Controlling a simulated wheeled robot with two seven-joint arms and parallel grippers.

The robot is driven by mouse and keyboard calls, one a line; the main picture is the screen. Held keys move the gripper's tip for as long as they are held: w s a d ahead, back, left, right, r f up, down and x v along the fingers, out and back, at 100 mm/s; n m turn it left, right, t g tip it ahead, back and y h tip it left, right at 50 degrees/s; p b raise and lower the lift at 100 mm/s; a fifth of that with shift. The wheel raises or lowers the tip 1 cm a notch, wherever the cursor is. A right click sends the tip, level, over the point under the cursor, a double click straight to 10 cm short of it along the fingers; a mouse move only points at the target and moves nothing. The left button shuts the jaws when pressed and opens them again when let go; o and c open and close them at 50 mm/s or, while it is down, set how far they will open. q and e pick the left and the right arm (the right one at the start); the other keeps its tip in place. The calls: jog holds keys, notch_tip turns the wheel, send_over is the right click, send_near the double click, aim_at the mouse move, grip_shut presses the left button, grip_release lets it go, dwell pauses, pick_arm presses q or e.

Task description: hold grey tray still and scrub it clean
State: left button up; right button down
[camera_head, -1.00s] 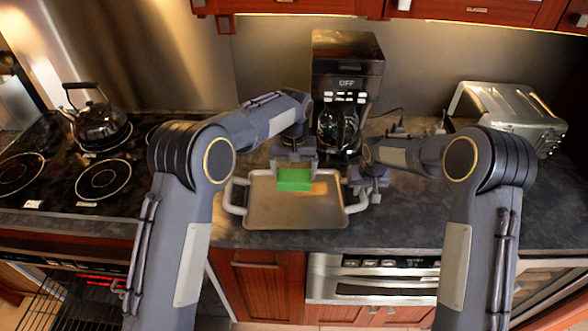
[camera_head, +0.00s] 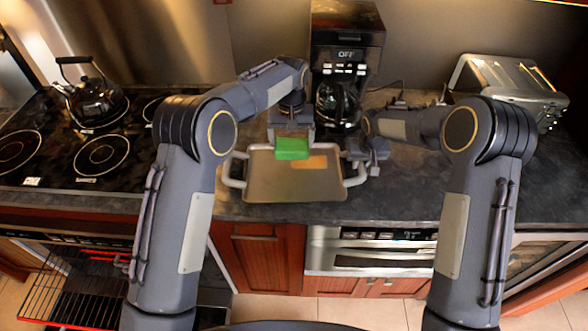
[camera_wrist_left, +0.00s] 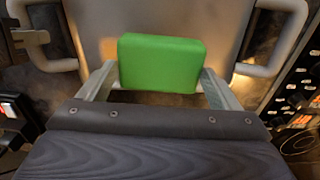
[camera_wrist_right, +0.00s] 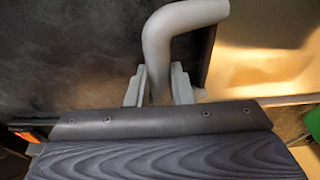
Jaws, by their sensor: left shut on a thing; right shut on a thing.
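The grey tray (camera_head: 260,185) lies on the dark counter, with a light handle at each side. An orange-brown stain (camera_head: 310,162) shows on its upper middle. My left gripper (camera_head: 292,137) is shut on a green sponge (camera_head: 292,150) at the tray's back edge. In the left wrist view the sponge (camera_wrist_left: 162,62) sits between both fingers; whether its underside touches the tray is hidden. My right gripper (camera_head: 358,156) is shut on the tray's right handle (camera_head: 359,178). In the right wrist view the fingers flank this curved handle (camera_wrist_right: 170,40).
A coffee maker (camera_head: 345,60) stands close behind the tray. A toaster (camera_head: 505,95) is at the back right. The stovetop with a black kettle (camera_head: 95,103) is at the left. The counter's front edge runs just before the tray.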

pick_arm(q)
jog(key=shift+w+a, duration=0.15)
jog(key=shift+w, duration=0.4)
jog(key=shift+w+a, duration=0.15)
jog(key=shift+w, duration=0.35)
jog(key=shift+f, duration=2.95)
jog(key=shift+f, duration=0.65)
jog(key=shift+d, duration=0.1)
jog(key=shift+w+d, duration=0.15)
jog(key=shift+d, duration=2.05)
jog(key=shift+w+d, duration=0.1)
jog(key=shift+d, duration=2.1)
jog(key=shift+a, duration=1.2)
jog(key=shift+a, duration=0.1)
